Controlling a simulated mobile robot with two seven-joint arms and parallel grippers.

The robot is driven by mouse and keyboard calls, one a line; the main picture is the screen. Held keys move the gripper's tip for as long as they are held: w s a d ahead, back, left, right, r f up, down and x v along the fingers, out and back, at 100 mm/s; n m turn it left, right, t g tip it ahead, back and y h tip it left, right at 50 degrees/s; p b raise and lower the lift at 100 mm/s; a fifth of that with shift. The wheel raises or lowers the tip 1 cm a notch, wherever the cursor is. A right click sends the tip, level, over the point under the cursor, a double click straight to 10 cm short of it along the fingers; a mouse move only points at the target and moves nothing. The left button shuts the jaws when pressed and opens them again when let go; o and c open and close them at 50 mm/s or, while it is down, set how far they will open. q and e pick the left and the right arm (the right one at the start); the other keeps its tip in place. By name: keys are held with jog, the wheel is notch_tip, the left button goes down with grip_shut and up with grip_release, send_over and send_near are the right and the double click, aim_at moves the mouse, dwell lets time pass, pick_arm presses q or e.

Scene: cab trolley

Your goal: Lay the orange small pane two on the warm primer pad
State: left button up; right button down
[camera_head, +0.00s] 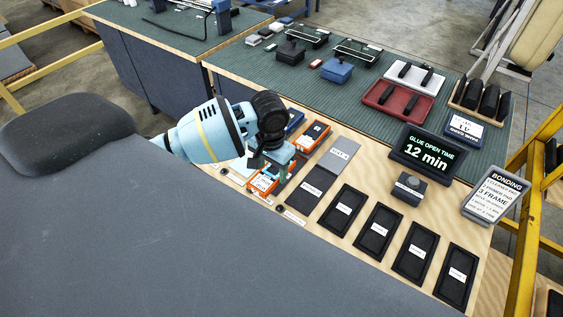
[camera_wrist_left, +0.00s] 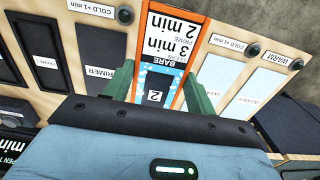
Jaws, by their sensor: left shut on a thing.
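My left gripper (camera_head: 275,163) is shut on the orange small pane two (camera_head: 262,182). In the left wrist view the pane (camera_wrist_left: 154,82) lies between the green fingers, with its "2", "BARE" and minute markings showing. Beside it is a dark pad (camera_head: 310,187), with a grey labelled plate (camera_head: 341,153) behind it. In the left wrist view the dark pad (camera_wrist_left: 100,45) has a "PRIMER" label at its lower end and a "COLD +1 min" tag above. I cannot tell which part is the warm primer pad. My right gripper is not in view.
Another orange pane (camera_head: 313,136) lies behind my gripper. Pale pads (camera_wrist_left: 262,95) with "COLD +1 min" and "WARM" tags lie on the other side. Several dark trays (camera_head: 378,233) line the front right. A timer display (camera_head: 427,151) reads "GLUE OPEN TIME 12 min".

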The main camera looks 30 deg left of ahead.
pick_arm(q)
jog(key=w, duration=0.4)
jog(key=shift+w+a+f, duration=0.1)
jog(key=shift+a+f, duration=0.15)
jog(key=shift+w+b, duration=0.3)
jog(key=shift+w, duration=0.1)
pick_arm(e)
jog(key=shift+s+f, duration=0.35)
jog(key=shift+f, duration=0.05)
pick_arm(q)
jog(key=shift+w, duration=0.1)
jog(key=shift+w+a, duration=0.1)
jog(key=shift+w, duration=0.15)
jog(key=shift+f, duration=1.75)
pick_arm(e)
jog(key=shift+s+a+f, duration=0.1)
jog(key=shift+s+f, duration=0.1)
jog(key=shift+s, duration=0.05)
pick_arm(q)
jog(key=shift+f, duration=0.15)
jog(key=o, duration=1.2)
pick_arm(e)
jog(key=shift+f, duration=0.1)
